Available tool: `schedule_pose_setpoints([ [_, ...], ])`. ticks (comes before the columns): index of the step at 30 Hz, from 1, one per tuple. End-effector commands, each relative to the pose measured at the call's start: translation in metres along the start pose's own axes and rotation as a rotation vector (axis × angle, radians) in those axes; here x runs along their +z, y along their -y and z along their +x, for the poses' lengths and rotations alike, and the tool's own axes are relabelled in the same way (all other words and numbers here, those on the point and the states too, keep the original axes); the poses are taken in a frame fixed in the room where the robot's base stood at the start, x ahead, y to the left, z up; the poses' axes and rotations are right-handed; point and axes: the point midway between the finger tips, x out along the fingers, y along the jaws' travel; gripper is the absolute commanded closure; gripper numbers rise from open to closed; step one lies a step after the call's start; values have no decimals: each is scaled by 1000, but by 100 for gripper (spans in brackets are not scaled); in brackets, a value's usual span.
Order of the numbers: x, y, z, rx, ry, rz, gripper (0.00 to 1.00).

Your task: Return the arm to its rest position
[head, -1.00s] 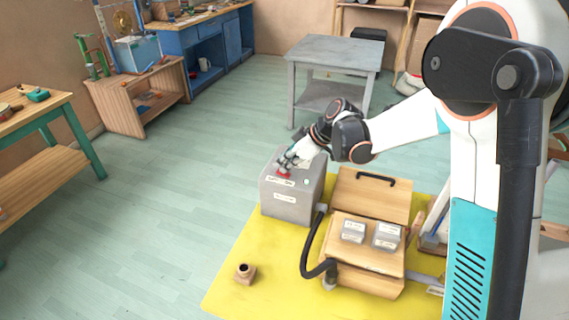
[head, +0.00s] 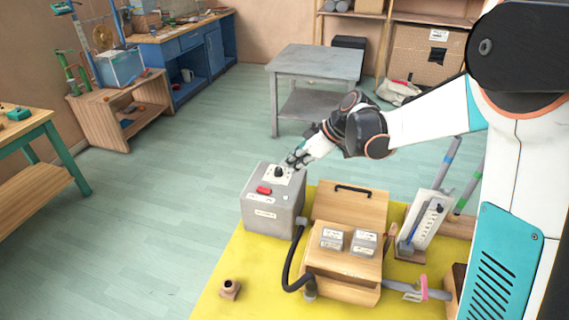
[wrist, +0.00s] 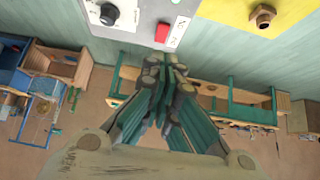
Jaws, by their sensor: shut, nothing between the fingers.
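My gripper (head: 297,159) is shut and empty. In the head view it is held above the far right part of the grey box (head: 262,207), apart from its top as far as I can tell. The box carries a black knob (head: 279,172) and a red switch (head: 264,190). In the wrist view my gripper (wrist: 170,72) points toward the room, with the red switch (wrist: 162,32) and black knob (wrist: 109,14) at the top edge. My arm stretches in from the right of the head view.
A wooden box (head: 345,268) with a dark hose (head: 292,257) stands on the yellow mat (head: 262,289). A grey table (head: 316,62) stands behind my gripper. The floor at left is clear.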

Motion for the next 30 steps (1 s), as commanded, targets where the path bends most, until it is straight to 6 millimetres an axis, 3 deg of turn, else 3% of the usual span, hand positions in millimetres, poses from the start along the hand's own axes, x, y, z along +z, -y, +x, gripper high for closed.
schedule_pose_setpoints([
  [17, 0, 5, -9, 13, 11, 26, 100],
  [30, 17, 76, -97, 220, 126, 372, 100],
])
